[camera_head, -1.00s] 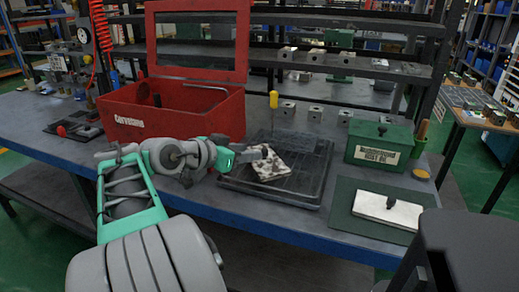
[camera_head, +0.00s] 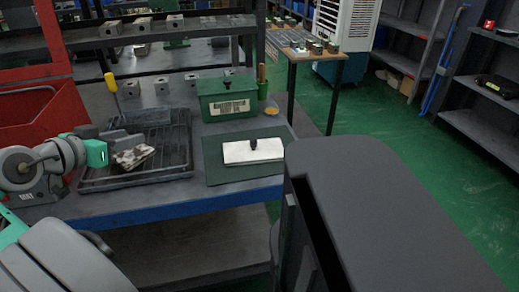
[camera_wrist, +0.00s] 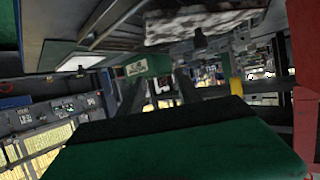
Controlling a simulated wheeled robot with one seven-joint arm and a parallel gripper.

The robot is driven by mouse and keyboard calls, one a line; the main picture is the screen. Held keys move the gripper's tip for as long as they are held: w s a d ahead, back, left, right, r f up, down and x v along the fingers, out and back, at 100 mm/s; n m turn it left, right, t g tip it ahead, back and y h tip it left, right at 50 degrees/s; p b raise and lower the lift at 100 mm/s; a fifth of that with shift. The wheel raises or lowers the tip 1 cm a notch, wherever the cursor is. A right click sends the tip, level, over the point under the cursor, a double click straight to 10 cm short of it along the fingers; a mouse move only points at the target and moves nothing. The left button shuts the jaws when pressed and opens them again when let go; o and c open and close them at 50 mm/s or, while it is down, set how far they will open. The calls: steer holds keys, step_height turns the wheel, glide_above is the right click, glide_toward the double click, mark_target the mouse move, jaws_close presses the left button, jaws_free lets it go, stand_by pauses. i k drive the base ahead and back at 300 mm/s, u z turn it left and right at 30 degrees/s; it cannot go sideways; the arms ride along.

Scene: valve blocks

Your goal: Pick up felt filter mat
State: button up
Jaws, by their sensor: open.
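The felt filter mat appears to be the speckled off-white square piece (camera_head: 134,157) lying over the left part of the black tray (camera_head: 172,152), slightly tilted. My gripper (camera_head: 124,138) is at the mat's far left side, its dark fingers reaching over the tray. In the wrist view, which is upside down, the speckled mat (camera_wrist: 205,22) shows along the top. My gripper (camera_wrist: 160,88) is open there with nothing visible between its dark fingers. The mat looks apart from the fingers. Whether it touches them at its far edge is hard to tell.
A green labelled box (camera_head: 240,102) stands right of the tray. A white slab with a black knob (camera_head: 253,150) lies on a dark green pad (camera_head: 225,177). A yellow-handled screwdriver (camera_head: 111,84) stands behind the tray. The red toolbox (camera_head: 40,105) is at left.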

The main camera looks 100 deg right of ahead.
mark_target(253, 151)
steer(key=z, duration=3.55)
